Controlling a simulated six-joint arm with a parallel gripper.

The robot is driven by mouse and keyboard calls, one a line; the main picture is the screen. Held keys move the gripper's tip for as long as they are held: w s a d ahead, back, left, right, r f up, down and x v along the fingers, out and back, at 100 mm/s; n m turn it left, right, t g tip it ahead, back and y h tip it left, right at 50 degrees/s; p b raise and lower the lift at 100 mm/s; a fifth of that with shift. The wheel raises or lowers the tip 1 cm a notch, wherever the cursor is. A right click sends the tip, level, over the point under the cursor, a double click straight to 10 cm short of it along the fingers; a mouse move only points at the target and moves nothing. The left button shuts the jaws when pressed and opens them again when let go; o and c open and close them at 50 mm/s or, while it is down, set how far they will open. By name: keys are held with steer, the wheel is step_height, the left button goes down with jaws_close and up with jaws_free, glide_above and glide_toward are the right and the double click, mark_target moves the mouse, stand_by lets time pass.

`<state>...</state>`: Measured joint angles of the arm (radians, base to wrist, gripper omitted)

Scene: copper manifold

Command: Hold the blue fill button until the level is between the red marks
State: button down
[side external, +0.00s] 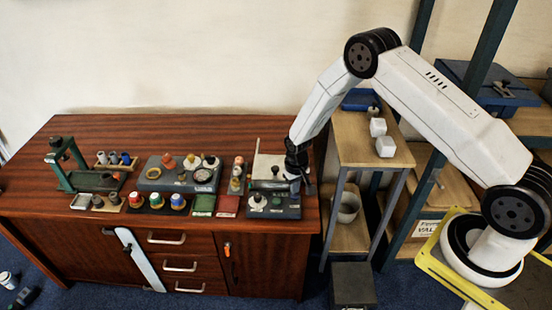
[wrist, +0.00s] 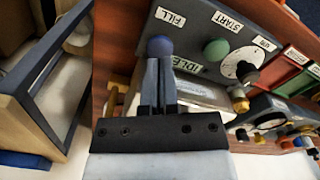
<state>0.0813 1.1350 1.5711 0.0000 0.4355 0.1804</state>
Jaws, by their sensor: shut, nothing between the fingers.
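The blue fill button (wrist: 159,46) is a round knob beside a FILL label on the grey control panel (wrist: 196,32) in the wrist view. My gripper (wrist: 159,62) is shut and empty, its fingertips at the near side of the blue button in that view. I cannot tell whether they touch or press it. In the side view my gripper (side external: 298,182) is low over the right end of the panel (side external: 274,212), and the blue button cannot be made out there. A display on the panel reads IDLE (wrist: 188,66). I cannot make out the level or red marks.
A green START button (wrist: 215,50) and a dial (wrist: 240,65) stand beside the blue button. Other fixtures with coloured knobs and caps (side external: 155,201) crowd the wooden cabinet top (side external: 100,140) to the left. A wooden shelf stand (side external: 355,135) with white cubes is to the right.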

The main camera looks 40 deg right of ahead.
mark_target(295, 196)
steer(key=shift+f, duration=1.15)
stand_by(3.0)
steer(key=shift+r, duration=4.05)
steer(key=shift+r, duration=0.1)
steer(key=s+a+r+n+t, duration=0.1)
steer(key=s+a+r, duration=0.1)
steer(key=s+r, duration=0.7)
steer(key=s+a+r+n+t, duration=0.1)
steer(key=s+r+n, duration=0.1)
steer(key=s+r, duration=0.7)
steer(key=shift+s+a+t, duration=0.3)
steer(key=shift+s+a, duration=0.05)
steer(key=shift+a, duration=0.05)
